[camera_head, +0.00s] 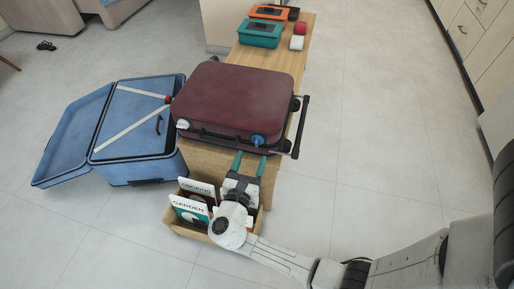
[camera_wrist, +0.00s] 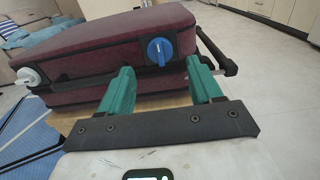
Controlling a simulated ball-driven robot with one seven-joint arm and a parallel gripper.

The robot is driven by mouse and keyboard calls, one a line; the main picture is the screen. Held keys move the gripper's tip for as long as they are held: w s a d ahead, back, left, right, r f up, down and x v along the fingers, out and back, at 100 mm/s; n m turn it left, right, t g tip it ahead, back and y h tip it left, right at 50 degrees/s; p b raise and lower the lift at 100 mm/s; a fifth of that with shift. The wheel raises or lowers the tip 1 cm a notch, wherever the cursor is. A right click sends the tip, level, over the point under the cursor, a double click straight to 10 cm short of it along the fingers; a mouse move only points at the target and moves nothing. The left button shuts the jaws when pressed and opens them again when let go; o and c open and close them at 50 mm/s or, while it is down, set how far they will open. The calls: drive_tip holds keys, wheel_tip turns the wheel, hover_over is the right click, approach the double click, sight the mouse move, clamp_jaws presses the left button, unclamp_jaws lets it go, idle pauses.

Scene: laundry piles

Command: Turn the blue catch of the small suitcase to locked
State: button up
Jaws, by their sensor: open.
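The small suitcase (camera_head: 238,98) is dark red and lies closed and flat on a wooden bench. Its blue catch (camera_head: 257,140) is a round knob on the near side, toward the right end. In the wrist view the blue catch (camera_wrist: 160,51) has a raised grip with a white mark, standing close to upright. A white catch (camera_head: 183,124) sits at the left end of the same side. My gripper (camera_head: 250,157) is open and empty, with green fingers pointing at the suitcase just below and in front of the blue catch. The fingers (camera_wrist: 163,82) do not appear to touch the catch.
A black handle (camera_head: 301,128) sticks out at the suitcase's right. A large open blue suitcase (camera_head: 140,160) lies on the floor at left. A wooden box (camera_head: 185,232) with books stands below my gripper. Teal and orange cases lie on the bench's (camera_head: 282,62) far end. Floor at right is clear.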

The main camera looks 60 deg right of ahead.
sight(256, 144)
drive_tip(key=x, duration=0.6)
drive_tip(key=shift+b, duration=0.4)
drive_tip(key=shift+a, duration=0.1)
drive_tip(key=c, duration=1)
